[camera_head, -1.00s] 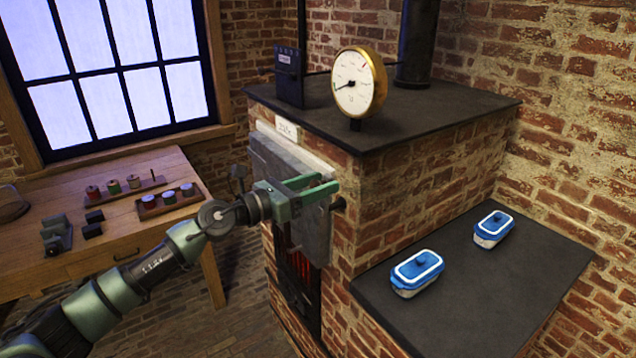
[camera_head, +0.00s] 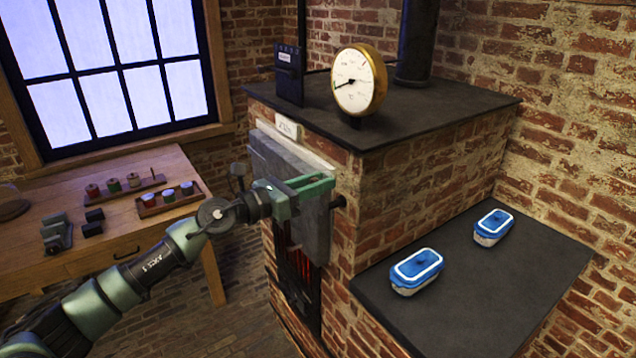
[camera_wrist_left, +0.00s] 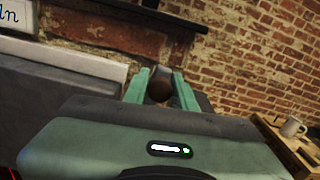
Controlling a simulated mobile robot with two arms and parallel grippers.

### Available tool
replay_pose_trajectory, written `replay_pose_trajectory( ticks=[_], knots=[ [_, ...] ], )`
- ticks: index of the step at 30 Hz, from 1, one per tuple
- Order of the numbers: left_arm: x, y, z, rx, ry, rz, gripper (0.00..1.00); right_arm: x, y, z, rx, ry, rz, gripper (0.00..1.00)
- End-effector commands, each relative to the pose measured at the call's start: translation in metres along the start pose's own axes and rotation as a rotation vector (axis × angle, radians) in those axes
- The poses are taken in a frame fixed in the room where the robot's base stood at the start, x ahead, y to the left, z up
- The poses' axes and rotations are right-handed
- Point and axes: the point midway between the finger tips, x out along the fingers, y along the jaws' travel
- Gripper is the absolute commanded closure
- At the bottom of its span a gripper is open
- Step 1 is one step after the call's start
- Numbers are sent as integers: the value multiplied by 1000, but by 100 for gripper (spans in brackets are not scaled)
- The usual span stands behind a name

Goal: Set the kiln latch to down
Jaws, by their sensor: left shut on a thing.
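The brick kiln (camera_head: 400,190) has a grey door slab (camera_head: 318,232) on its front face, with a small sign (camera_head: 287,127) above it. My left gripper (camera_head: 322,184) is in front of the slab's upper part. In the left wrist view its green fingers (camera_wrist_left: 160,88) are shut on a dark, round-ended knob (camera_wrist_left: 159,91), which looks like the latch handle. The rest of the latch is hidden by the gripper, so I cannot tell its angle. A dark peg (camera_head: 341,202) sticks out at the slab's right edge. My right gripper is not in view.
Red-glowing bars (camera_head: 297,262) show below the slab. A gold-rimmed gauge (camera_head: 358,80) and a dark box (camera_head: 289,75) stand on the kiln top. Two blue-lidded dishes (camera_head: 417,268) (camera_head: 493,226) sit on the dark side ledge. A wooden table (camera_head: 100,260) holds small jars at left.

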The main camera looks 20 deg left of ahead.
Motion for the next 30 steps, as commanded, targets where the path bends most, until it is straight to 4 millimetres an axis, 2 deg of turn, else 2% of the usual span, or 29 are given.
replay_pose_trajectory(
  ticks=[23,30],
  knots=[
    [0,0,-1,-5,1,1,100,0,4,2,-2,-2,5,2],
    [0,6,1,-67,0,1,100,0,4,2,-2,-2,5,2]
  ],
)
